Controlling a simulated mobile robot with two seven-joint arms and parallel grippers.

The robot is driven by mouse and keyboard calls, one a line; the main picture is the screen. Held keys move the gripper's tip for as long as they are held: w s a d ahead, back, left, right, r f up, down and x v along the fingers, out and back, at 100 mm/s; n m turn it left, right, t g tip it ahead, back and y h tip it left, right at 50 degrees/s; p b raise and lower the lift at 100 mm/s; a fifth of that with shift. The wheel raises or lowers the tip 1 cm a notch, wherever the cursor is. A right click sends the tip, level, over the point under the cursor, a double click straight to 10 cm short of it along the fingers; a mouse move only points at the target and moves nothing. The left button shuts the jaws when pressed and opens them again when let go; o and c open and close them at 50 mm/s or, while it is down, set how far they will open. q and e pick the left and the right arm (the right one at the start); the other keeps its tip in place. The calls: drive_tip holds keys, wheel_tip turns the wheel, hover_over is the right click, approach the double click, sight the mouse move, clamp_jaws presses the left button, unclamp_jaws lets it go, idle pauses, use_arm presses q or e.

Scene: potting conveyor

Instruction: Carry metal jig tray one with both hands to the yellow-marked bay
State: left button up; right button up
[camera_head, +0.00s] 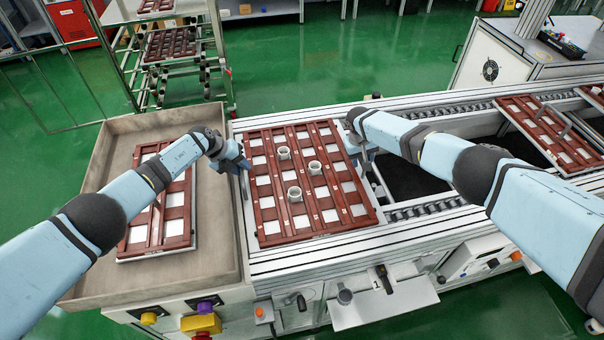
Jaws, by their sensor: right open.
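A reddish-brown jig tray (327,218) with pale square openings lies flat on the near end of the conveyor, with three small white cups (294,194) standing on it. I cannot read which tray is number one. My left gripper (240,164) is at the tray's left edge, pointing down; its fingers are too small to tell open from shut. My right gripper (364,160) is open at the tray's right edge, partly hidden by its own arm. I cannot make out a yellow-marked bay.
A similar tray (140,233) lies in a grey-brown bin (84,213) at left, partly under my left arm. More trays (550,130) sit on the conveyor at right. A rack (172,65) stands behind. Control buttons and a yellow box (201,323) are along the front.

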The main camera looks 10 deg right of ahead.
use_arm(q)
clamp_jaws()
use_arm(e)
drive_tip(key=c, duration=0.6)
clamp_jaws()
idle(0.4)
